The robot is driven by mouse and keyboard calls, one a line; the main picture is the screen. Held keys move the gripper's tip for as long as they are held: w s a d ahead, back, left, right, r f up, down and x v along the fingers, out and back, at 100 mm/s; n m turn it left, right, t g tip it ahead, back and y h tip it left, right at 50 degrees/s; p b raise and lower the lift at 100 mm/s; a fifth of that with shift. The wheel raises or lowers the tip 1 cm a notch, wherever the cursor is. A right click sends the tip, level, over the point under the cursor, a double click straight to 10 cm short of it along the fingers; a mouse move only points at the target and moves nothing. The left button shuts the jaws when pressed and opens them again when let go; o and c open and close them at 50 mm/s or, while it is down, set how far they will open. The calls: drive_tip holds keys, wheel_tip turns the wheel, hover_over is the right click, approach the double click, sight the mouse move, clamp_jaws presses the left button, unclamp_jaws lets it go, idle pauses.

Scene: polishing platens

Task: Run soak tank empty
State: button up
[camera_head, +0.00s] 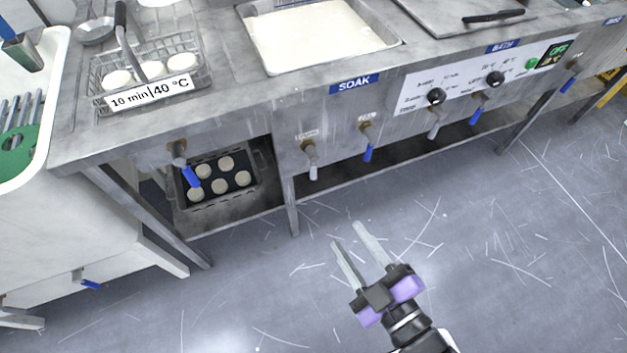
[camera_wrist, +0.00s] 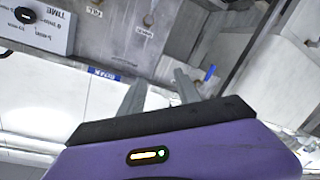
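The soak tank (camera_head: 320,35) is a steel basin set in the bench, holding whitish liquid, with a blue SOAK sign (camera_head: 355,84) on its front. Below it are two valves on the front panel. The left valve has a pale grey lever (camera_head: 312,160) hanging down. The right valve has a blue lever (camera_head: 367,152), also pointing down. Their small tags are too blurred to read. My gripper (camera_head: 346,232) is open and empty, over the floor in front of the bench, apart from both levers. Its spread fingers also show in the wrist view (camera_wrist: 158,80).
A wire basket (camera_head: 150,65) with white discs and a "10 min 40 °C" card stands left of the tank. A control panel (camera_head: 465,85) marks the bath, with grey (camera_head: 434,125) and blue (camera_head: 477,112) levers below. A disc tray (camera_head: 218,178) sits underneath. The front floor is clear.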

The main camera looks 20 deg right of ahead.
drive_tip(key=w+a+f+n+b, duration=0.1)
drive_tip(key=w+f+n+b, duration=0.3)
drive_tip(key=w+f+n, duration=0.4)
drive_tip(key=n+h+b, duration=0.3)
drive_tip(key=n+b, duration=0.3)
drive_tip(key=n, duration=0.4)
approach(314, 173)
drive_tip(key=w+a+f, duration=0.1)
drive_tip(key=w+a, duration=0.2)
drive_tip(key=shift+w+d+f+n+t+h, duration=0.15)
drive_tip(key=shift+w+d+n+h, duration=0.4)
drive_tip(key=shift+w+n, duration=0.75)
drive_tip(key=shift+w+d+r+n+t+h, duration=0.1)
drive_tip(key=shift+w+d+n+t+h, duration=0.15)
drive_tip(key=shift+w+d+n, duration=0.75)
drive_tip(key=shift+w+d+f+n+t+h, duration=0.1)
drive_tip(key=shift+w+d+n+h, duration=0.3)
drive_tip(key=shift+w+n, duration=1.15)
drive_tip(key=shift+w, duration=0.1)
clamp_jaws()
